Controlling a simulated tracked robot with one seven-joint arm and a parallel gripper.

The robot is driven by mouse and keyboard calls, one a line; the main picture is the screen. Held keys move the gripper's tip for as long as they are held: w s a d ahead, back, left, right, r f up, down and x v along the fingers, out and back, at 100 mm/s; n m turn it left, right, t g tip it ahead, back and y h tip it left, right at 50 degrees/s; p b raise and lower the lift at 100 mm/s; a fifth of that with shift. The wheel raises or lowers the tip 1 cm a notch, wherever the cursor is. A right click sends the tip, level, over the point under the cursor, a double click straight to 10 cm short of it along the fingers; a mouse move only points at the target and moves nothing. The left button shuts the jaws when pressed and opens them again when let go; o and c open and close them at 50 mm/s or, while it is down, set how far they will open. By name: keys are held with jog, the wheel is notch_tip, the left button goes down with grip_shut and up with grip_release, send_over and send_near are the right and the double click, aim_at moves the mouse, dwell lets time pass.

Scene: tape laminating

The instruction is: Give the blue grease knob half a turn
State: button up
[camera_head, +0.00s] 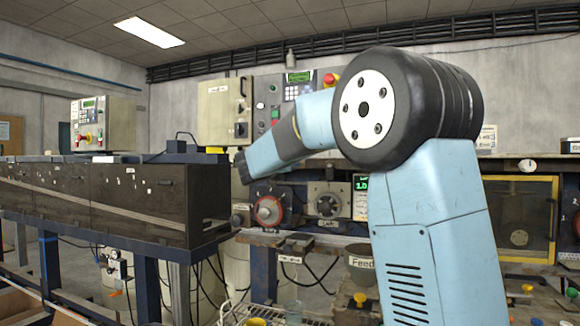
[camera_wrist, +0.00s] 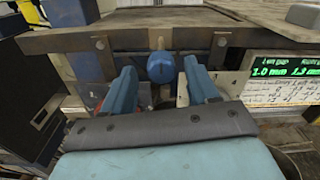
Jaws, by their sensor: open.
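The blue grease knob (camera_wrist: 161,67) is a round blue cap under the edge of a grey metal shelf in the wrist view. A short pin shows just above it. My gripper (camera_wrist: 159,76) is open, with one blue finger to the left of the knob and one to the right. Gaps show between the knob and both fingers. How far the fingertips reach along the knob's depth is hard to tell. In the head view I cannot make out the knob.
A metal shelf (camera_wrist: 190,42) runs just above the knob, with brackets on both sides. A gap display (camera_wrist: 284,70) stands at the right. In the head view, a red-rimmed dial (camera_head: 268,210) and a grey dial (camera_head: 327,205) sit left of my arm.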

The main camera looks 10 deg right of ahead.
jog(key=shift+x, duration=2.45)
